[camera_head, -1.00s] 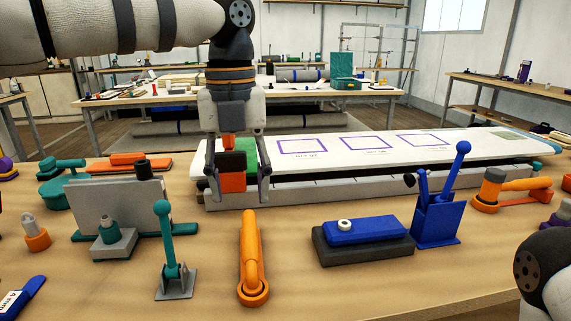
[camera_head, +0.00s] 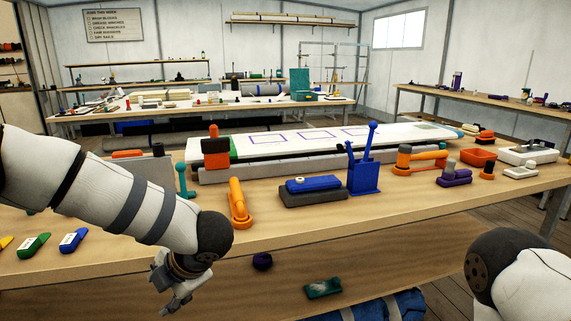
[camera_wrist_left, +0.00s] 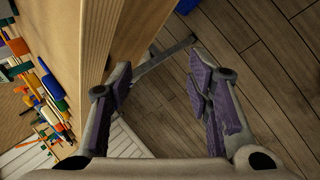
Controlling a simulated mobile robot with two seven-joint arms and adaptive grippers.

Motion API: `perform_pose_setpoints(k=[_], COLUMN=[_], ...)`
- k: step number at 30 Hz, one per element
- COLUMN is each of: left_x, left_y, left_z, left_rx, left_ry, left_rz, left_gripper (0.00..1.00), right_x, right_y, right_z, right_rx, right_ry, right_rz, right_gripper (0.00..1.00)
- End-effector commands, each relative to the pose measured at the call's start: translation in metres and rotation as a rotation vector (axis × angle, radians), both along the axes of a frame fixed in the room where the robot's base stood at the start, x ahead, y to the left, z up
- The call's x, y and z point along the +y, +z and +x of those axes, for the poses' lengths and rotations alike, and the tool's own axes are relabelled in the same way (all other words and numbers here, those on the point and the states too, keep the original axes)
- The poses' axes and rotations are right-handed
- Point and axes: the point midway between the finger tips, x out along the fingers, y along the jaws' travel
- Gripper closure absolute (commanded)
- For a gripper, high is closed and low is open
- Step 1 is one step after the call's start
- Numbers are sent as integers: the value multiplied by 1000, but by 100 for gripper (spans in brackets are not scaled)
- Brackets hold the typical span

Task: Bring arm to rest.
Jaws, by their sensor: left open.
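My left arm (camera_head: 110,195) comes in from the left and hangs down in front of the workbench (camera_head: 400,215). My left gripper (camera_head: 172,298) is low by the bench's front side, below the top. In the left wrist view the left gripper (camera_wrist_left: 162,82) has its purple-padded fingers spread, with nothing between them but the bench edge and floor behind. My right arm (camera_head: 510,270) shows at the lower right; its gripper is out of the picture. An orange block (camera_head: 216,153) sits at the left end of the white spar board (camera_head: 275,141), apart from my gripper.
On the bench stand an orange lever tool (camera_head: 239,205), a blue block on a dark base (camera_head: 314,190) and a blue holder (camera_head: 363,177). Green and blue tagged tools (camera_head: 35,244) lie at the left. A green item (camera_head: 323,288) shows below the bench top.

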Motion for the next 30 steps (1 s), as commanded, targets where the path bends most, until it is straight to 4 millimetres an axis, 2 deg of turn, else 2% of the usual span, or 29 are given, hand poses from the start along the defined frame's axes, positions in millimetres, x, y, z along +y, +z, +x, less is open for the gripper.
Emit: perform_pose_setpoints(k=[1, 2, 3, 5, 6, 7, 10, 12, 15, 18, 20, 30], left_x=[6, 8, 6, 1, -3, -5, -9, -9, -7, -5, -4, -5], left_y=[-43, -69, -102, -146, -169, -184, -216, -224, -221, -215, -213, -213], left_z=[-14, -23, -43, -82, -113, -138, -229, -286, -349, -383, -392, -393], left_rx=[92, 155, 252, 393, 482, 546, 729, 819, 898, 930, 936, 935], left_ry=[-244, -425, -665, -997, -1196, -1336, -1751, -1985, -2222, -2348, -2383, -2390], left_rz=[112, 176, 240, 290, 298, 295, 227, 152, 42, -30, -52, -55], left_gripper=[54, 54, 54, 54, 54, 54, 54, 54, 54, 54, 54, 54], right_x=[0, 0, 0, 0, 0, 0, 0, 0, 0, 0, 0, 0], right_y=[0, 0, 0, 1, 1, 1, 1, 1, 1, 1, 1, 1], right_z=[-1, -1, -2, -2, -2, -2, -1, -1, -1, -1, -1, -2], right_rx=[3, 3, 4, 4, 4, 4, 3, 3, 3, 3, 3, 3], right_ry=[0, 0, 0, 0, 0, 0, 0, 0, 0, 0, 0, 0], right_rz=[0, 0, 0, 0, 0, 0, 0, 0, 0, 0, 0, 0], right_gripper=[60, 60, 60, 60, 60, 60, 60, 60, 60, 60, 60, 60])
